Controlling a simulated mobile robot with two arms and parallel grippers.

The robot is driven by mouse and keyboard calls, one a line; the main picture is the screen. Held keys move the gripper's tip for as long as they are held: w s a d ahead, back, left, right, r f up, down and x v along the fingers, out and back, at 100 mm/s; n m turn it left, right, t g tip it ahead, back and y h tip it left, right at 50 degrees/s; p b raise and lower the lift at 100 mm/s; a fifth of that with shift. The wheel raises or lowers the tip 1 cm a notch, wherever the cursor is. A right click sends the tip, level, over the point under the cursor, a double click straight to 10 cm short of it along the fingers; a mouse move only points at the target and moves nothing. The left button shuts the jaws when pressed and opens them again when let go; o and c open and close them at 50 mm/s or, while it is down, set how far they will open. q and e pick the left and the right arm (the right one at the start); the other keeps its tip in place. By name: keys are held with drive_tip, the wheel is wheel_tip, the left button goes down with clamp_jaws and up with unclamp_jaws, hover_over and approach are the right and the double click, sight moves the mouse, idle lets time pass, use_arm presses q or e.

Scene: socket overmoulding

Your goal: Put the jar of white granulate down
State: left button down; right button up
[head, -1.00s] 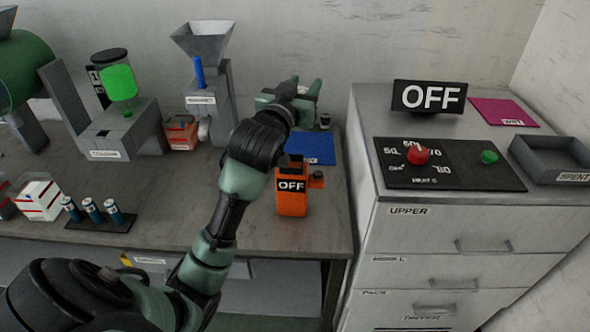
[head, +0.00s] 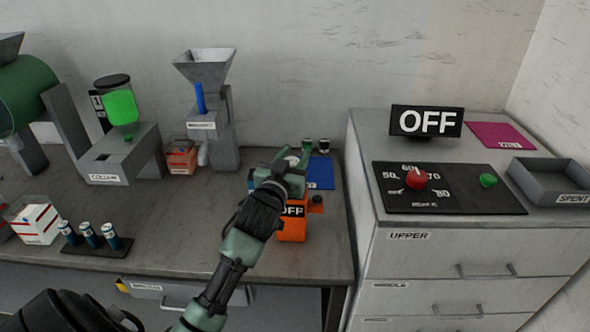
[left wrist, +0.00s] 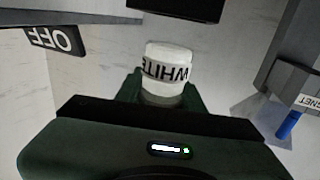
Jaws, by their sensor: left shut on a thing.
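My left gripper (head: 297,162) is shut on the jar of white granulate. The jar (left wrist: 166,75) shows in the left wrist view as a white container with a "WHITE" label, held between the green fingers. In the head view only a little of its pale top shows; the gripper hides the rest. The gripper is over the left part of the blue mat (head: 322,173), behind the orange "OFF" device (head: 291,231). I cannot tell whether the jar touches the surface. My right gripper is not in view.
Two small jars, one green-topped (head: 307,146) and one dark-topped (head: 324,147), stand at the mat's back edge. A grey hopper machine (head: 222,130) stands to the left. The grey cabinet (head: 430,252) bounds the right side. The bench left of the mat has bare room.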

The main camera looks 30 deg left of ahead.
use_arm(q)
wheel_tip(320, 180, down, 4)
drive_tip(key=shift+f, duration=0.15)
drive_tip(key=shift+f, duration=0.1)
drive_tip(key=c, duration=0.9)
unclamp_jaws()
drive_tip(key=shift+s+d, duration=0.1)
drive_tip(key=b+v, duration=0.1)
drive_tip(key=v, duration=1)
drive_tip(key=shift+s+b, duration=0.4)
